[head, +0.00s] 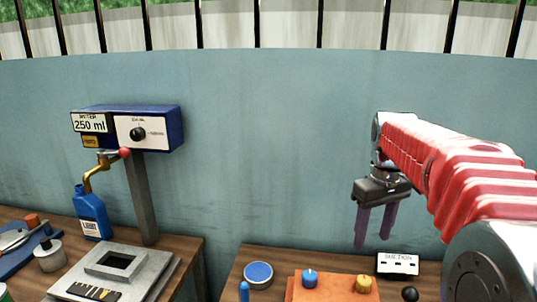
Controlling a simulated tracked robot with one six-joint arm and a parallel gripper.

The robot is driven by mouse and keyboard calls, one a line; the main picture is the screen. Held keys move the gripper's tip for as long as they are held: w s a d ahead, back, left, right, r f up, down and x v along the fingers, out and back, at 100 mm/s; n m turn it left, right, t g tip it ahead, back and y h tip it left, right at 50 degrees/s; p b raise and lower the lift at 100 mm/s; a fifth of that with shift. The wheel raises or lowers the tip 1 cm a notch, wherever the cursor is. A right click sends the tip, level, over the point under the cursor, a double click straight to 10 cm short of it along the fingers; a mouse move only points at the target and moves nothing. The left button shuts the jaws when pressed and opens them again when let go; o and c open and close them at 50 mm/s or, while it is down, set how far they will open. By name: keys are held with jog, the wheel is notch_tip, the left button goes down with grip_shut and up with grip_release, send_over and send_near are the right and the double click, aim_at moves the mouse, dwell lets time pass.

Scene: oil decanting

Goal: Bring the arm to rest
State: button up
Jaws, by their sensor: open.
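My gripper (374,226) hangs from the end of my red-sleeved arm on the right side of the head view. Its two dark fingers point down, apart and with nothing between them. It is in the air in front of the blue-grey wall, above the right-hand wooden table (226,283). From this view I cannot tell its exact height above the table.
A blue meter box (158,111) labelled 250 ml stands on a grey post at left. A blue bottle (92,214) is below its brass spout (92,181). An orange block (333,287) and a white sign (398,264) are below my gripper. A gap separates the tables.

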jog(key=s+a+f+m+t, duration=0.1)
jog(key=s+a, duration=0.4)
jog(key=s, duration=0.6)
jog(key=s+a+f+m+t, duration=0.2)
jog(key=s+a+f+t, duration=0.2)
jog(key=s, duration=0.7)
jog(key=shift+a+f, duration=0.65)
jog(key=shift+a, duration=0.35)
jog(key=shift+c, duration=0.4)
